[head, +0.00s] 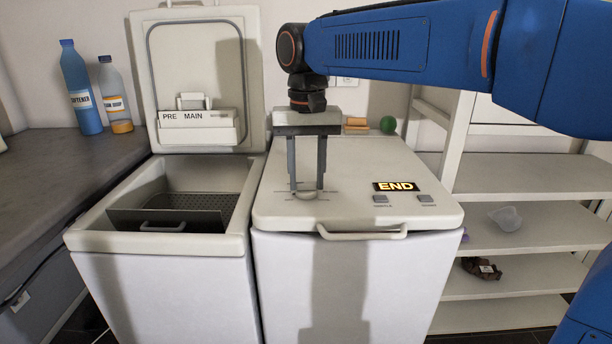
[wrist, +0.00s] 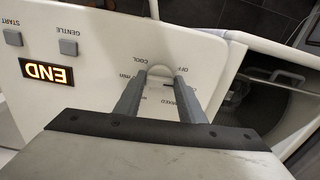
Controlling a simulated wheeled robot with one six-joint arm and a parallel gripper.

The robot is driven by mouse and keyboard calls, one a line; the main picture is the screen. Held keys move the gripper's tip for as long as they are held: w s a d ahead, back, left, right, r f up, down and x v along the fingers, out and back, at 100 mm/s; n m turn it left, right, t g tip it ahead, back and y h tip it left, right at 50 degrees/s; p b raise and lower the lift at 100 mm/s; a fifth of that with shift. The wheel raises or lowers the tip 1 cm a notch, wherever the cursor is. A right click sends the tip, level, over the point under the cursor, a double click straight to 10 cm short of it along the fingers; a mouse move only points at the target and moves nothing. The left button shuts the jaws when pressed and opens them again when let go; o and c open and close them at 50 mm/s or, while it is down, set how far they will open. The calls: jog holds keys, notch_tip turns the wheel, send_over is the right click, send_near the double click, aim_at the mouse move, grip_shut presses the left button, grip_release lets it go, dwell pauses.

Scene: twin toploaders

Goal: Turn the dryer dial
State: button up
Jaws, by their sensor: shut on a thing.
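The dryer (head: 350,165) is the white toploader on the right, with its lid shut. Its round dial (head: 305,194) sits on the left of the top panel. My gripper (head: 306,188) points straight down, with its two fingers shut on the dial. In the wrist view the pale dial (wrist: 159,72) shows between the fingertips, with labels such as OFF and COOL around it. The fingers hide part of the dial and some labels. The display (head: 396,186) on the panel reads END, and it also shows in the wrist view (wrist: 46,72).
Two buttons (head: 380,198) lie right of the dial, below the display. The washer (head: 160,242) on the left stands open, its lid (head: 200,80) raised. A green ball (head: 388,125) sits at the dryer's back. Bottles (head: 80,88) stand on the left counter; shelves (head: 530,236) are at right.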

aim_at(308, 184)
jog(key=n, duration=0.6)
jog(key=shift+d, duration=0.15)
jog(key=shift+n, duration=0.3)
jog(key=o, duration=1)
jog(key=shift+o, duration=0.2)
notch_tip(308, 184, up, 17)
jog(key=shift+r, duration=0.2)
